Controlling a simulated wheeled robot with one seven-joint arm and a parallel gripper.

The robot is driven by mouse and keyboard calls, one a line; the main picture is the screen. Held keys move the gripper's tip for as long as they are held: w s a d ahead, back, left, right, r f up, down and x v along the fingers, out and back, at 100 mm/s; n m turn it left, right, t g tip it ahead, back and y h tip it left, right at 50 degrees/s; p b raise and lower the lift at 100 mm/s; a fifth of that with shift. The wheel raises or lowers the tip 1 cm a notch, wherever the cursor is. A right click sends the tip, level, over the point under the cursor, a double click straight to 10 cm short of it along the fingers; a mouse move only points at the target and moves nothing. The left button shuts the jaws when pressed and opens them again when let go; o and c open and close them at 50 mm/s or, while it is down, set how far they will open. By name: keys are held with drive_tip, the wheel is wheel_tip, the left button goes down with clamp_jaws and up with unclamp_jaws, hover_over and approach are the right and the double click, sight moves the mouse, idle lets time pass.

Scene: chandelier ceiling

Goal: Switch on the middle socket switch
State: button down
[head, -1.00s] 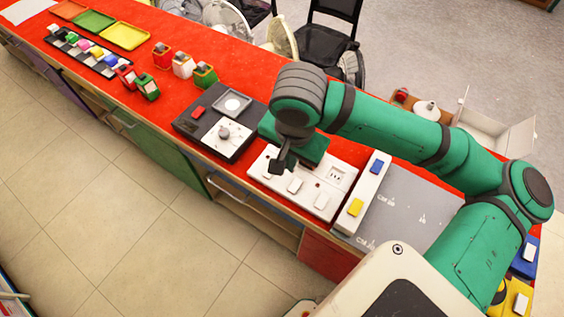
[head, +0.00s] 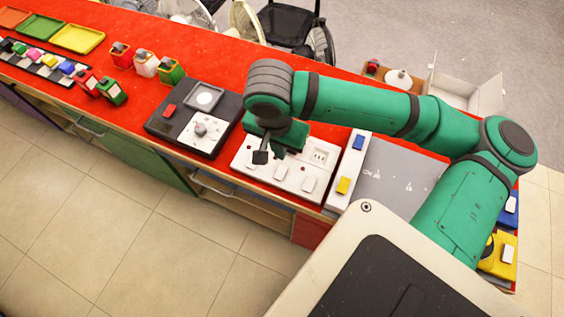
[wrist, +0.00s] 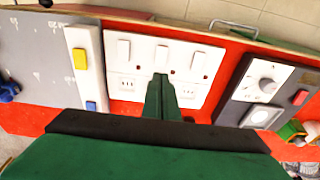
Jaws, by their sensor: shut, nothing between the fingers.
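The white socket panel (head: 292,193) lies on the red counter and carries three white rocker switches in a row. In the wrist view the middle switch (wrist: 161,55) is just beyond my fingertips, between a left switch (wrist: 123,49) and a right switch (wrist: 197,62). My gripper (wrist: 160,78) is shut and empty, over the panel and in line with the middle switch. I cannot tell whether it touches the panel. In the head view my gripper (head: 262,156) covers the panel's left end. Whether the middle switch is on or off cannot be told.
A black box with a white dial (head: 203,131) stands left of the panel. A white strip with blue and yellow switches (head: 343,185) and a grey board (head: 388,181) lie to its right. Small colored containers (head: 146,64) stand farther left. Tiled floor is clear in front.

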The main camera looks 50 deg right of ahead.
sight(283, 167)
drive_tip(key=f, duration=0.3)
drive_tip(key=d+f, duration=0.1)
drive_tip(key=f, duration=0.5)
drive_tip(key=shift+w+d+f, duration=0.2)
drive_tip(key=shift+f, duration=0.2)
drive_tip(key=shift+d, duration=0.1)
